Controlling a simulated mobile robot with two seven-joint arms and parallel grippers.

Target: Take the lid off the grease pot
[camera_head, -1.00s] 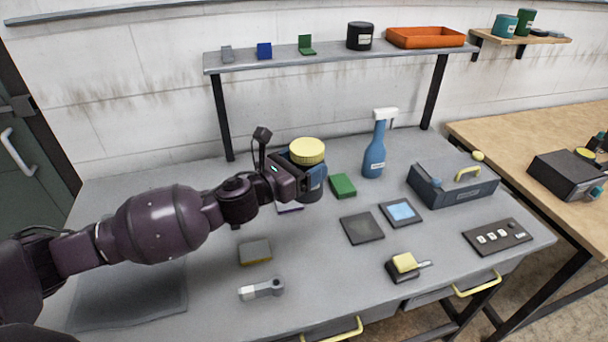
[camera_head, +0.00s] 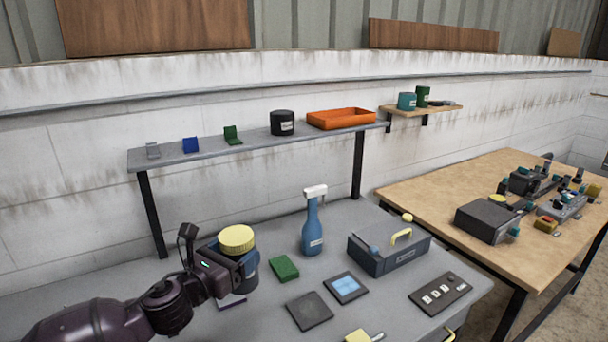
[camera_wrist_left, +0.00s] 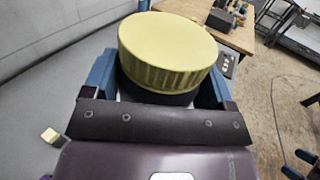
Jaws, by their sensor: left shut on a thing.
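The grease pot (camera_head: 250,268) is a dark pot with a ribbed yellow lid (camera_head: 237,238) on top. It stands upright at the left part of the grey workbench. My left gripper (camera_head: 240,262) is shut around the pot's body, just below the lid. In the left wrist view the yellow lid (camera_wrist_left: 168,50) sits on the dark pot, between the two blue fingers (camera_wrist_left: 160,85) of my left gripper.
A blue spray bottle (camera_head: 312,228), a green block (camera_head: 284,268) and a blue-grey toolbox (camera_head: 388,252) stand right of the pot. Dark flat plates (camera_head: 310,311) lie in front. A raised shelf (camera_head: 190,158) runs behind, holding a black pot (camera_head: 282,123) and an orange tray (camera_head: 341,118).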

